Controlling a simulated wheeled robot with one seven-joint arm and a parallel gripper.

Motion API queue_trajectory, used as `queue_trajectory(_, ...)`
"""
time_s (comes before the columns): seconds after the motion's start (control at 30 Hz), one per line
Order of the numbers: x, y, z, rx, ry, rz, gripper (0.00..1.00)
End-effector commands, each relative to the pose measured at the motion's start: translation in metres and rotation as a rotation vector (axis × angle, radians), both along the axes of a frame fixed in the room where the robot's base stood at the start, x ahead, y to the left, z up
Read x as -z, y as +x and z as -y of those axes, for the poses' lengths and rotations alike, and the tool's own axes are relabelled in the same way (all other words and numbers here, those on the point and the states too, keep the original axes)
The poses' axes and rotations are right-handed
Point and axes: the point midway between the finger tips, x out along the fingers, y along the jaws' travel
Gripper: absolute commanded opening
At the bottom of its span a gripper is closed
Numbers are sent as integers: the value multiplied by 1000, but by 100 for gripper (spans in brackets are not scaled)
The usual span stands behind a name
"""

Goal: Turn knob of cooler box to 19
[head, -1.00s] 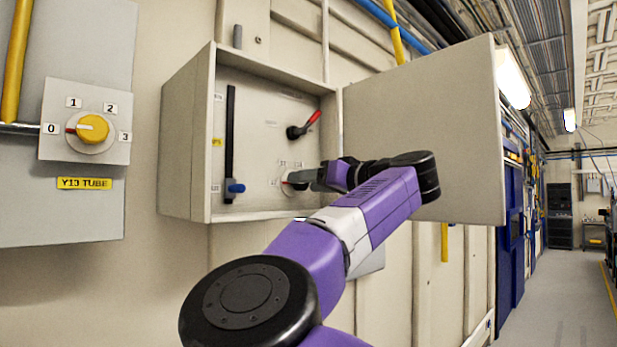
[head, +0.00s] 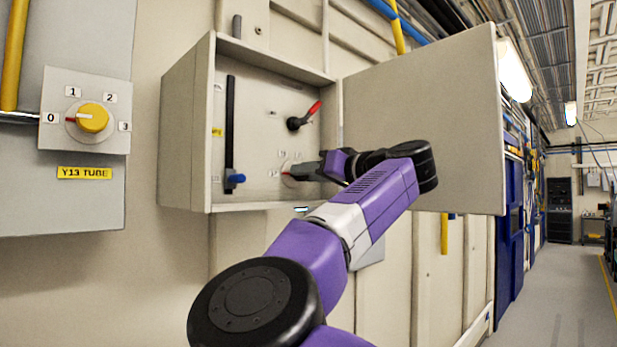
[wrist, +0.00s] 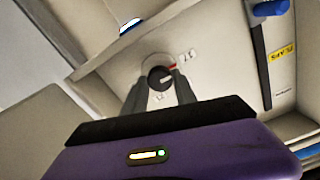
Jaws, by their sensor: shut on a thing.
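The cooler box seems to be the open grey wall box (head: 183,140), its door swung out to the right. Its small round knob, dark with a pale dial plate (head: 288,168), is low on the inner panel and mostly hidden by my gripper (head: 304,170) in the head view. In the wrist view the knob (wrist: 159,74) lies between the fingertips of my gripper (wrist: 159,86), which is shut on it. A red pointer mark (wrist: 173,66) shows at the dial's edge, towards a printed label (wrist: 188,56) that looks like 25, though blurred. Other dial labels are unreadable.
Inside the box are a red-tipped lever (head: 305,117) above the knob and a black vertical bar with a blue handle (head: 235,178) to the left. The open door (head: 425,110) stands close behind my arm. A yellow knob (head: 92,118) labelled Y13 TUBE is far left.

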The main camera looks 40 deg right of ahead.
Motion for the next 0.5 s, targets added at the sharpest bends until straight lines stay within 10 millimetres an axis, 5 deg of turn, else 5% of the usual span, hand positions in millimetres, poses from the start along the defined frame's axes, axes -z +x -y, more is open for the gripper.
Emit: queue_trajectory(0.5, 2, 0, 1, 2, 291, -11, 0)
